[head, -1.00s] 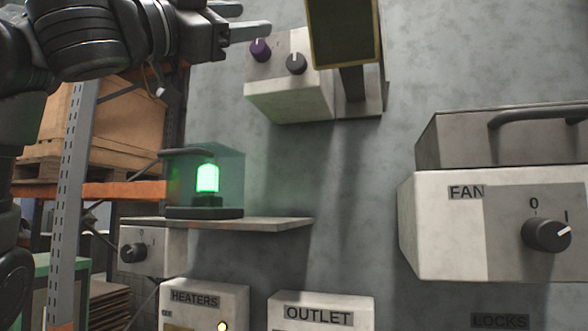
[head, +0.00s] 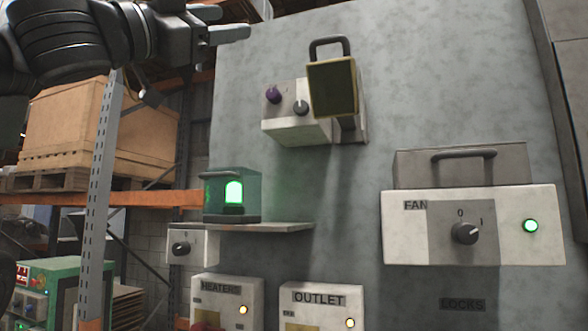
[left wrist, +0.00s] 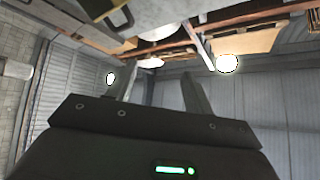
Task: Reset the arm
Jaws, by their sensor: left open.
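My left gripper (head: 222,26) is at the top left of the head view, with its two fingers pointing right. Its fingers are apart and nothing is between them. In the left wrist view the same gripper (left wrist: 158,88) points toward the ceiling and walls of the hall, with empty space between its fingers. It is in front of and above the wall panel (head: 385,130) and touches nothing that I can see. My right gripper is not in view.
The panel carries a box with knobs (head: 285,131), a glowing green lamp (head: 234,192) in a clear case on a shelf (head: 270,227), a FAN box (head: 400,236), HEATERS (head: 222,289) and OUTLET (head: 318,298) boxes. A rack (head: 98,200) with a wooden crate (head: 68,125) stands at left.

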